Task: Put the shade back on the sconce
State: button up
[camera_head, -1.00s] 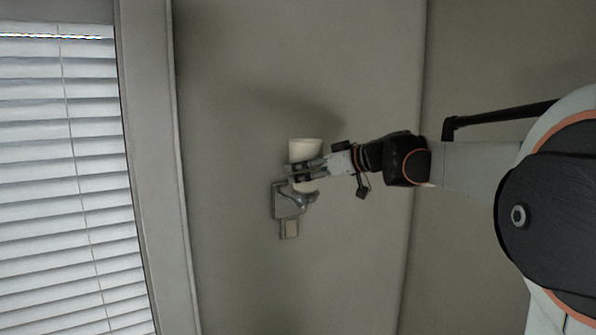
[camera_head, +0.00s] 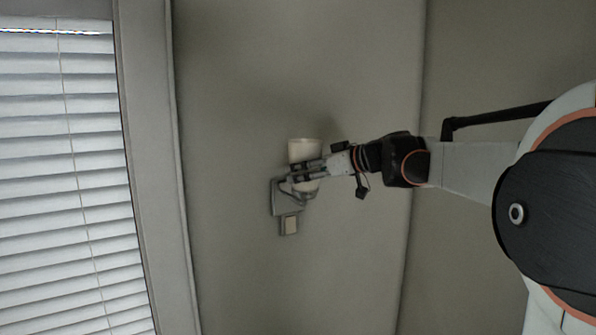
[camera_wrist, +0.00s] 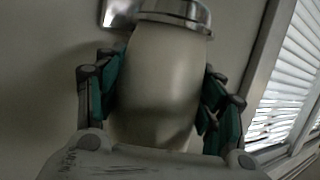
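The cream shade (camera_head: 305,150) is in my gripper (camera_head: 306,172), at the wall sconce (camera_head: 285,200). In the wrist view the shade (camera_wrist: 160,75) fills the middle, with the green-padded fingers of my gripper (camera_wrist: 160,95) against both its sides. The shade's end meets the shiny metal cup of the sconce (camera_wrist: 178,12) at the top of the wrist view. I cannot tell whether it is fully seated there. In the head view my fingers cover the middle of the shade, and the sconce's arm and cup are partly hidden behind them.
A small switch plate (camera_head: 289,225) is on the wall just below the sconce. A window with white blinds (camera_head: 70,180) and its frame are at the left. The wall (camera_head: 300,70) around the sconce is otherwise bare.

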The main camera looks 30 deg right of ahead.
jog(key=shift+o, duration=1.4)
notch_tip(320, 180, up, 10)
jog(key=shift+f, duration=0.15)
jog(key=shift+r, duration=0.25)
